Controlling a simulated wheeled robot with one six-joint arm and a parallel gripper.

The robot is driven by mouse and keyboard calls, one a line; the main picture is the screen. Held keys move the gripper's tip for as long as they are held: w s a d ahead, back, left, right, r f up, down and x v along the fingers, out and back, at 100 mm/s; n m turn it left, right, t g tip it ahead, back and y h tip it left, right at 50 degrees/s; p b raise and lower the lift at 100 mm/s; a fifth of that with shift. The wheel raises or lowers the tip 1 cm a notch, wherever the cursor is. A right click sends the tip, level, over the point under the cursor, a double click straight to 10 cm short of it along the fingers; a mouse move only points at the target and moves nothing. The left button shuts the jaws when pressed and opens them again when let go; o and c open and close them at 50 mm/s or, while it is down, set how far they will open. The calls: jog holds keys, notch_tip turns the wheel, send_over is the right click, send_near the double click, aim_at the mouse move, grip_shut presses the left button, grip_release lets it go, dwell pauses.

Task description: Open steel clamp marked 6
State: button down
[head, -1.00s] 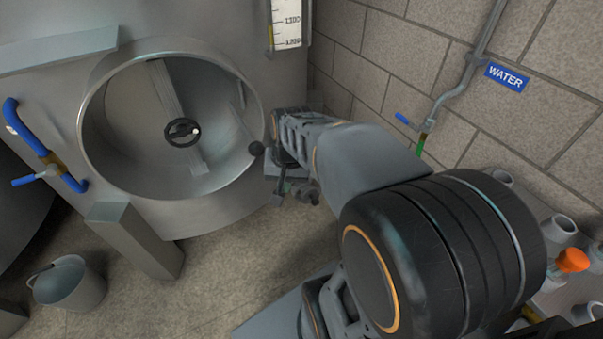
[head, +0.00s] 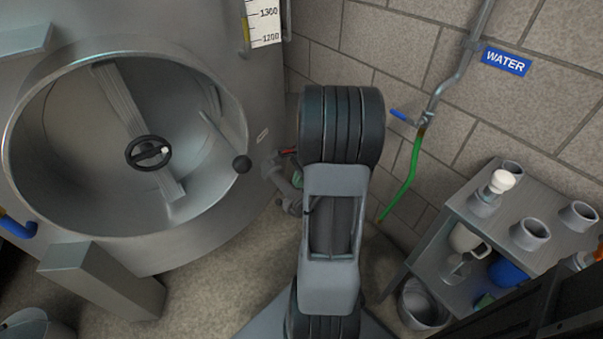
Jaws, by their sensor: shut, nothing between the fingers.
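No clamp with a readable 6 shows in the head view. A small grey pipe fitting (head: 286,188) sits low on the tank's right side. It carries a short red part (head: 288,152) and a bit of green, too small to make out, and my arm partly covers the area beside it. My gripper is not visible; my own arm links stand upright in the middle of the picture and may hide it.
The steel tank (head: 190,240) has an open round manway with a black handwheel (head: 148,153) inside. A green hose (head: 404,180) hangs below the WATER sign (head: 506,61).

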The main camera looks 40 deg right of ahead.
aim_at(287, 201)
jog(key=a+f, duration=0.1)
jog(key=a+f+b, duration=0.1)
jog(key=f, duration=0.1)
jog(key=shift+w+a, duration=0.25)
jog(key=shift+w, duration=0.15)
jog(key=shift+w+a+f+b, duration=0.15)
jog(key=shift+a+b, duration=0.05)
jog(key=shift+a, duration=0.25)
jog(key=shift+w+a+f+b, duration=0.1)
jog(key=shift+a+f+b, duration=0.05)
jog(key=shift+a, duration=0.25)
jog(key=shift+a, duration=0.2)
jog(key=shift+d, duration=0.1)
jog(key=shift+r, duration=0.1)
